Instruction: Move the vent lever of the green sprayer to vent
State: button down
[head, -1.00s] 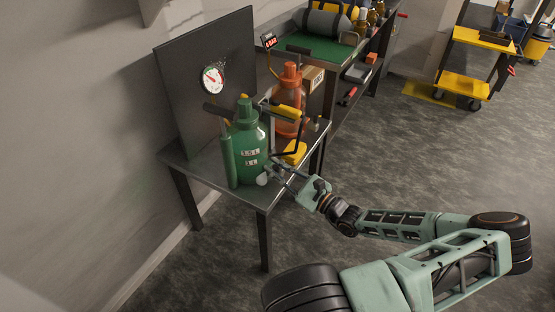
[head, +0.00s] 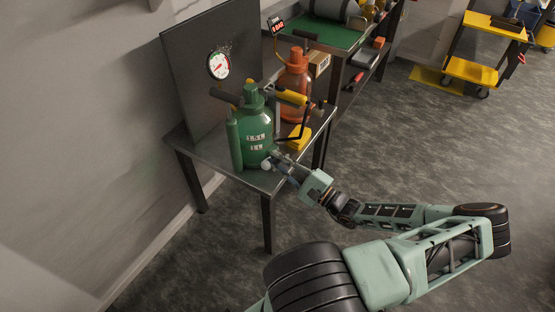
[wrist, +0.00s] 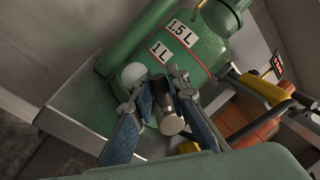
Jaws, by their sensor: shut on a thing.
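The green sprayer (head: 256,140) stands upright at the front of a metal table, with "1.5 L" and "1 L" labels on its side. It fills the upper part of the wrist view (wrist: 205,45). My gripper (wrist: 167,80) is low at the sprayer's front, its two blue-grey fingers on either side of a small grey metal fitting (wrist: 171,123). It is shut on what looks like the vent lever; the fingers partly hide the grip. A pale round knob (wrist: 133,73) shows just left of the fingers, also in the head view (head: 266,165). The lever's exact setting cannot be read.
An orange sprayer (head: 294,85) and a yellow block (head: 299,137) are on the table behind and right. A dark panel with a round gauge (head: 219,65) stands at the back left. A green-topped bench (head: 322,37) lies beyond.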

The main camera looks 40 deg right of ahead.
jog(key=shift+f, duration=0.1)
jog(key=c, duration=1.8)
grip_release()
jog(key=shift+c, duration=0.2)
jog(key=v, duration=1.2)
